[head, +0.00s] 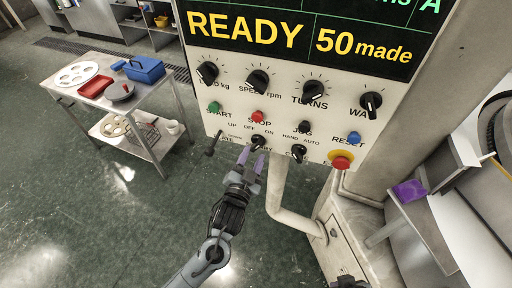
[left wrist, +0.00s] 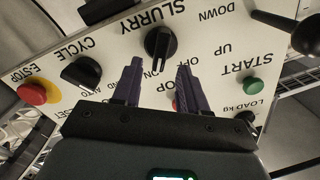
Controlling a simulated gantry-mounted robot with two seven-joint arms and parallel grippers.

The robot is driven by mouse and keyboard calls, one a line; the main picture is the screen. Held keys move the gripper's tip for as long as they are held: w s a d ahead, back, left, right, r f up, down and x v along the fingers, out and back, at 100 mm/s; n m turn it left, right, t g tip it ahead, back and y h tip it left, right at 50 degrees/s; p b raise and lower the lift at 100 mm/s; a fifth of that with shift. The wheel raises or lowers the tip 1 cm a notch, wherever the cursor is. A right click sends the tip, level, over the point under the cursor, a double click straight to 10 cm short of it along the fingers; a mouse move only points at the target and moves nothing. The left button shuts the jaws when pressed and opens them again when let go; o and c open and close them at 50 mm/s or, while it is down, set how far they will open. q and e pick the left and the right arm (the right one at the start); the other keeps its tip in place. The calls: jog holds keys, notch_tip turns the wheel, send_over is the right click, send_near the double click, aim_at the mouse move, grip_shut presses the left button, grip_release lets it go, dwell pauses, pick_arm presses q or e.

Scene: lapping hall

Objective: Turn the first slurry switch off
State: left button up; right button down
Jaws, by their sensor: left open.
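The slurry switch (head: 258,142) is a black knob low on the white panel, under OFF and ON marks. The left wrist view shows it upside down (left wrist: 160,42) by the SLURRY label, with its pale mark towards ON. My left gripper (head: 250,157) is open, its purple fingertips just below the switch in the head view. In the left wrist view the fingertips (left wrist: 160,67) stand apart, one to each side of the knob's lower end. I cannot tell whether they touch it. No second slurry switch is plain.
The cycle knob (head: 298,153) and red emergency stop (head: 341,161) sit right of the switch; a black lever (head: 213,145) sits left. The stop button (head: 257,116) is above. A pale pipe (head: 277,190) runs below the panel. A cart (head: 150,140) stands left.

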aim_at(257, 148)
pick_arm(q)
jog(key=shift+x, duration=1.95)
grip_shut()
